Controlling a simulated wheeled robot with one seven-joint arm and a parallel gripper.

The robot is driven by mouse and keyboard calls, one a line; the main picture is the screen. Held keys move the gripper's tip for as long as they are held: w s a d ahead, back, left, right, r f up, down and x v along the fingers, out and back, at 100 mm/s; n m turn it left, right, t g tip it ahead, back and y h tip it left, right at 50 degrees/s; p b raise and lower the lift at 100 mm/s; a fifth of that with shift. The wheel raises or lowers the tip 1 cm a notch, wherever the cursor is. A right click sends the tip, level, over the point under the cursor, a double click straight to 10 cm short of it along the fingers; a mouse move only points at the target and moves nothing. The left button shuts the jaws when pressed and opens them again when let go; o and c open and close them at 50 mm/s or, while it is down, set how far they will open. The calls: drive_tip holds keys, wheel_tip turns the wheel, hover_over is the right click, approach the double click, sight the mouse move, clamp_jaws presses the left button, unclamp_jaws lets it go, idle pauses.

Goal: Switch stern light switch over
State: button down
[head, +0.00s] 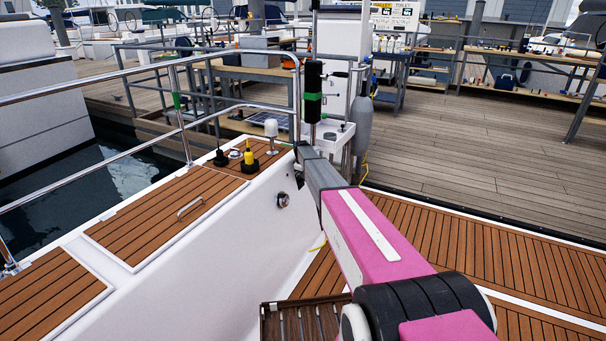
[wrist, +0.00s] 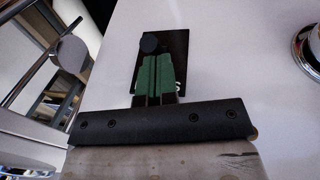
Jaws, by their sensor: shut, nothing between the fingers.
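In the wrist view, a black switch plate (wrist: 179,45) sits on a white wall. A round dark knob or lever end (wrist: 149,43) stands out at its upper left. I take this to be the stern light switch; its label is mostly hidden, with only a pale letter showing beside the fingers. My gripper (wrist: 155,62) has green fingers, shut together and empty. Their tips overlap the plate just below the knob; I cannot tell whether they touch it. In the head view my arm reaches the white cockpit wall, and the switch and fingertips cannot be made out.
A round chrome fitting (wrist: 310,50) is on the wall right of the switch; a similar one (head: 282,200) shows in the head view. A metal railing (head: 180,115), a yellow bottle-like object (head: 249,156) and a black post with a green band (head: 313,85) stand near my arm.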

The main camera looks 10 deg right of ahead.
drive_tip(key=shift+s+d+f+t+y, duration=0.2)
drive_tip(key=shift+s+d+t+y, duration=0.2)
drive_tip(key=shift+t+y, duration=0.25)
idle(0.4)
drive_tip(key=d+f+t+y, duration=0.1)
drive_tip(key=s+f+t+y, duration=0.1)
drive_tip(key=y, duration=0.1)
drive_tip(key=shift+s+d+m+t+y, duration=0.1)
drive_tip(key=shift+d+m+t+y, duration=0.2)
drive_tip(key=shift+d, duration=0.1)
idle(0.4)
drive_tip(key=shift+w+a+r, duration=0.25)
drive_tip(key=shift+w+a, duration=0.2)
drive_tip(key=shift+a, duration=0.1)
idle(0.4)
